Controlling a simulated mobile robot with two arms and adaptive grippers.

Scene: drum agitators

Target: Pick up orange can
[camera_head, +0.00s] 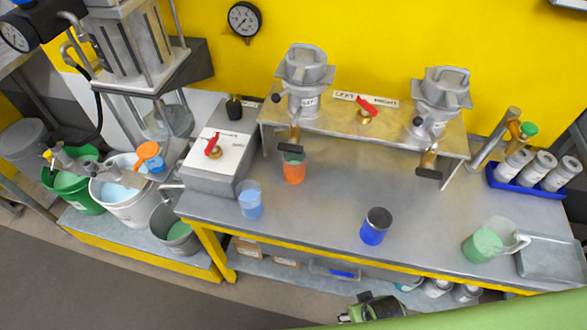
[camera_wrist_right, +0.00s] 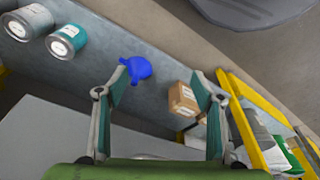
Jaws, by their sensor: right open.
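The orange can (camera_head: 294,168) stands upright on the metal bench, under the outlet of the left valve unit (camera_head: 303,85). Its upper part looks grey-green and the outlet partly overlaps it. It is not visible in the right wrist view. My right gripper (camera_head: 355,308) is low at the front of the bench in the head view, well away from the can. In the right wrist view its two fingers (camera_wrist_right: 160,72) are spread with nothing between them held. My left gripper is not in view.
A light-blue beaker (camera_head: 250,200) stands left of the can, a blue can (camera_head: 376,227) to the right, a green jug (camera_head: 488,242) farther right. The lower shelf holds a blue funnel (camera_wrist_right: 138,69) and a cardboard box (camera_wrist_right: 183,99).

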